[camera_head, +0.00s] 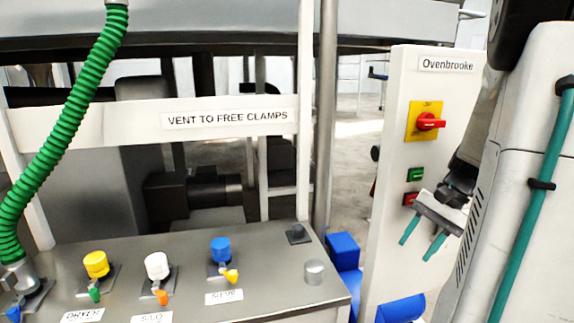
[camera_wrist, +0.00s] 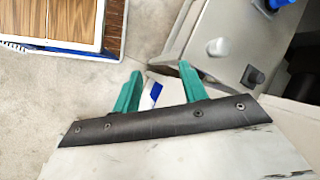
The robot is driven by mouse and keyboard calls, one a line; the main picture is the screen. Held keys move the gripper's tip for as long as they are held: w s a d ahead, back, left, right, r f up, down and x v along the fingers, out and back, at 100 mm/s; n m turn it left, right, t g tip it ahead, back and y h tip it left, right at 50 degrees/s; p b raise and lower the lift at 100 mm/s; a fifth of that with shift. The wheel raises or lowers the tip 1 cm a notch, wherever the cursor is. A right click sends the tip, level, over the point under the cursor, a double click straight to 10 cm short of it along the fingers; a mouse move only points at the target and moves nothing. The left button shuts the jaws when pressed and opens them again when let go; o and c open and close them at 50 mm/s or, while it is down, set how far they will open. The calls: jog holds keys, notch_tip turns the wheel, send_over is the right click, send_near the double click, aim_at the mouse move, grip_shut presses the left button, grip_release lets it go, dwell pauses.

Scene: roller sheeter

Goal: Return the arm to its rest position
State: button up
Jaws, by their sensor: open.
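My gripper (camera_head: 422,239) is at the right of the head view, in front of the white panel labelled Ovenbrooke (camera_head: 395,140). Its two green fingers point down and left, apart, with nothing between them. In the wrist view my gripper (camera_wrist: 158,88) also shows its two fingers spread and empty, above a grey floor (camera_wrist: 150,35). The fingers look clear of the panel, but the exact gap cannot be told. Part of my arm shows at the right edge of the head view.
The panel carries a red switch (camera_head: 430,122), a green button (camera_head: 415,174) and a red button (camera_head: 410,198). A grey console (camera_head: 190,255) with coloured knobs stands at lower left, beside a green hose (camera_head: 75,115). Blue parts (camera_head: 344,250) lie low between console and panel.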

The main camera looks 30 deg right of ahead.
jog(key=s+a+r+n+h, duration=0.2)
jog(key=a+n, duration=0.4)
jog(key=a, duration=0.7)
jog(key=s+a+r+n+h, duration=0.1)
jog(key=a+r+n+h, duration=0.2)
jog(key=a+n, duration=0.4)
jog(key=a+r, duration=0.1)
jog(key=a, duration=0.5)
jog(key=shift+s+a+h, duration=0.35)
jog(key=shift+h, duration=0.05)
